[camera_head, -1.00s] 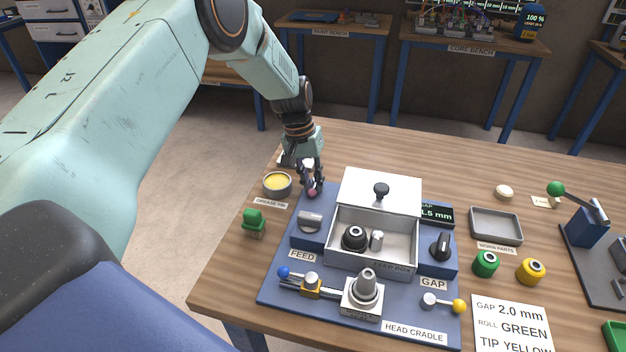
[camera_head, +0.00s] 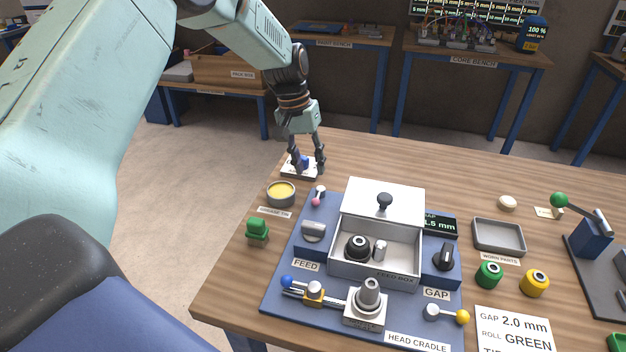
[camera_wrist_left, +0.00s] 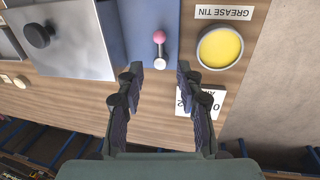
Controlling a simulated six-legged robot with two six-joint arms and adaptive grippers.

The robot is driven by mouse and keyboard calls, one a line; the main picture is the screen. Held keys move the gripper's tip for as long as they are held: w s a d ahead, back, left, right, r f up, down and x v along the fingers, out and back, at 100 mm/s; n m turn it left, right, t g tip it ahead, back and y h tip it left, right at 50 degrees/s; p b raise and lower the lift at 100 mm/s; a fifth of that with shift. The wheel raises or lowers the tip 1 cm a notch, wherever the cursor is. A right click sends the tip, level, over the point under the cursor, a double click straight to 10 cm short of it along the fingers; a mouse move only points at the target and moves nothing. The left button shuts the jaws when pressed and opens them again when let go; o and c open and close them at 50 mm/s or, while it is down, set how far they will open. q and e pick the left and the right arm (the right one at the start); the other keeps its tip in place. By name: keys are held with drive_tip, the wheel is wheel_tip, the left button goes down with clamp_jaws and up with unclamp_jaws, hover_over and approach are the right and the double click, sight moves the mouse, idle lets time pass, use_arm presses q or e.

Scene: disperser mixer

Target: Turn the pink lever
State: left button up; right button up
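The pink lever (camera_head: 316,202) is a short silver arm with a pink ball, at the back left corner of the blue machine base (camera_head: 290,262). In the head view its ball points toward the front. In the left wrist view the pink ball (camera_wrist_left: 159,37) lies ahead of the fingers, and the lever's silver end lies near the gap between the fingertips. My left gripper (camera_head: 310,173) is open and empty, above and behind the lever, apart from it. It also shows in the left wrist view (camera_wrist_left: 160,70). My right gripper is not in view.
A grease tin (camera_head: 281,191) stands left of the lever. A white labelled card (camera_head: 291,172) lies behind, partly covered by my fingers. The feed knob (camera_head: 313,231) and a lidded box (camera_head: 375,262) are close in front and right. A green part (camera_head: 257,231) stands left.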

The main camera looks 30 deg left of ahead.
use_arm(q)
drive_tip(key=shift+s+a+r, duration=0.1)
drive_tip(key=shift+a+r, duration=0.1)
drive_tip(key=shift+r, duration=0.7)
drive_tip(key=shift+a+r, duration=0.15)
drive_tip(key=shift+r, duration=0.75)
drive_tip(key=shift+f, duration=0.1)
